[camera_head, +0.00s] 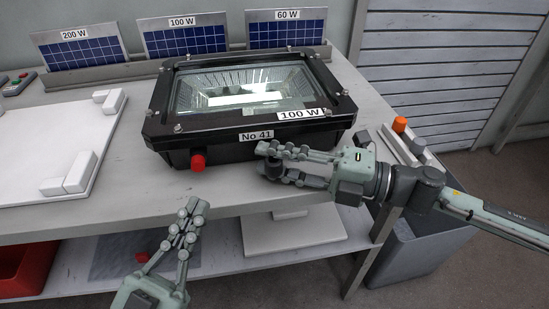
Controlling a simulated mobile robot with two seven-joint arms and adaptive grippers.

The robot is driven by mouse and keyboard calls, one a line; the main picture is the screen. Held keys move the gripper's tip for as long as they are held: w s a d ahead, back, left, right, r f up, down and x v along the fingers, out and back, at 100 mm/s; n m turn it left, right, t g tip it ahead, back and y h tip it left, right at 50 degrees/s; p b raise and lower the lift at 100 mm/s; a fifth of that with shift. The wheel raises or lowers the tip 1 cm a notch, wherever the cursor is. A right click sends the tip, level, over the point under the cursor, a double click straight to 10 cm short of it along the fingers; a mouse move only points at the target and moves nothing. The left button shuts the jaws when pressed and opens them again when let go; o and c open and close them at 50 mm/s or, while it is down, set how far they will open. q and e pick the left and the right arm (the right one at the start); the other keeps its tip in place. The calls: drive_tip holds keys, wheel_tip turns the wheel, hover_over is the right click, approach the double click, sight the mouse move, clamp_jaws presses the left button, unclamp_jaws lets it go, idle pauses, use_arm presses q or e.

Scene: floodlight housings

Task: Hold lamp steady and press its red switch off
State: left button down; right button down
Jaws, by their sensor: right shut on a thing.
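The lamp is a black floodlight housing (165,130) with a glass front, lying face up on the grey bench, labelled "No 41" and "100 W". Its red switch (198,162) sticks out of the front side, left of the "No 41" label. My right gripper (268,162) comes from the right and is shut on a dark part at the lamp's front side, right of the switch; the fingers hide most of that part. My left gripper (196,207) is in front of the bench edge, below and apart from the red switch. Its fingers are together and empty.
Solar panels labelled 200 W (82,53), 100 W (185,40) and 60 W (287,34) stand in a rack behind. A white tray (40,150) lies left. An orange-capped object (399,125) is right. A red bin (25,268) is on the lower shelf; a grey bin (420,250) stands right.

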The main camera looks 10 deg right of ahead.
sight(203, 163)
use_arm(q)
drive_tip(key=shift+w, duration=2.4)
drive_tip(key=shift+w, duration=0.45)
drive_tip(key=shift+w, duration=0.65)
drive_tip(key=shift+s, duration=1.1)
drive_tip(key=s, duration=0.6)
use_arm(e)
drive_tip(key=c, duration=1.1)
unclamp_jaws()
drive_tip(key=shift+c, duration=0.2)
